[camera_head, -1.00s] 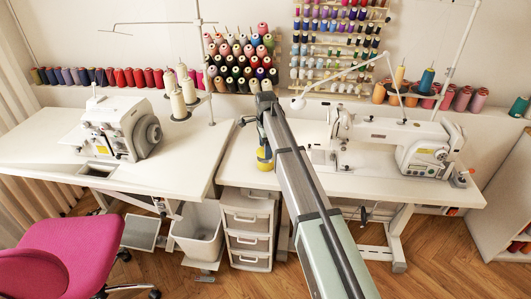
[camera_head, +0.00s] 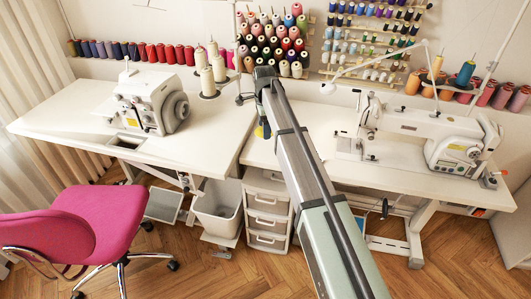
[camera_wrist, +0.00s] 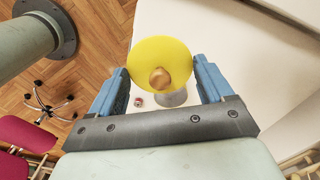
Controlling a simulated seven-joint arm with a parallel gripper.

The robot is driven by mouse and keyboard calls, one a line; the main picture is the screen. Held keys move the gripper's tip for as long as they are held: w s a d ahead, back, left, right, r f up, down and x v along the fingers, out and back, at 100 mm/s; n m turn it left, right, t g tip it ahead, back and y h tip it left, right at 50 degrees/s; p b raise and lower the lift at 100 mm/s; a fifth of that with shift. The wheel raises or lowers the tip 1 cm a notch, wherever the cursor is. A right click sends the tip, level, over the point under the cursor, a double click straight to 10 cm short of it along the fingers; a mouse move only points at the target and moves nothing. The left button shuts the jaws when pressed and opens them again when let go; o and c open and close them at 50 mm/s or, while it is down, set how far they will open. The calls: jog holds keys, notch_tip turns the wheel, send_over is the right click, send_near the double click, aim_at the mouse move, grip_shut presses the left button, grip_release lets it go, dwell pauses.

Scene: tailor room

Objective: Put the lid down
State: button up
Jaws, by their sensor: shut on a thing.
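The lid (camera_wrist: 152,50) is a round yellow disc with a tan knob (camera_wrist: 160,78) at its middle. In the wrist view it sits between the two blue fingers of my gripper (camera_wrist: 160,65), which is shut on it. A grey cylindrical object (camera_wrist: 173,98) shows partly beneath the lid, which hides the rest. In the head view a small yellow part of the lid (camera_head: 260,132) shows beside my arm, near the left end of the right-hand white table (camera_head: 310,170). My arm hides most of the gripper there. I cannot tell the lid's height above the table.
A small red-and-white object (camera_wrist: 139,101) lies near the table edge in the wrist view. A white sewing machine (camera_head: 415,125) stands on the right table, another machine (camera_head: 150,105) on the left table (camera_head: 60,118). Thread spools line the wall. A pink chair (camera_head: 95,225) stands at lower left.

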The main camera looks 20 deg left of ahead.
aim_at(265, 153)
jog(key=shift+w+f+m, duration=0.1)
jog(key=shift+f+m, duration=0.05)
jog(key=shift+m, duration=0.15)
jog(key=shift+f, duration=4.8)
jog(key=shift+f, duration=0.15)
jog(key=o, duration=0.9)
notch_tip(265, 153, up, 12)
jog(key=shift+r, duration=0.2)
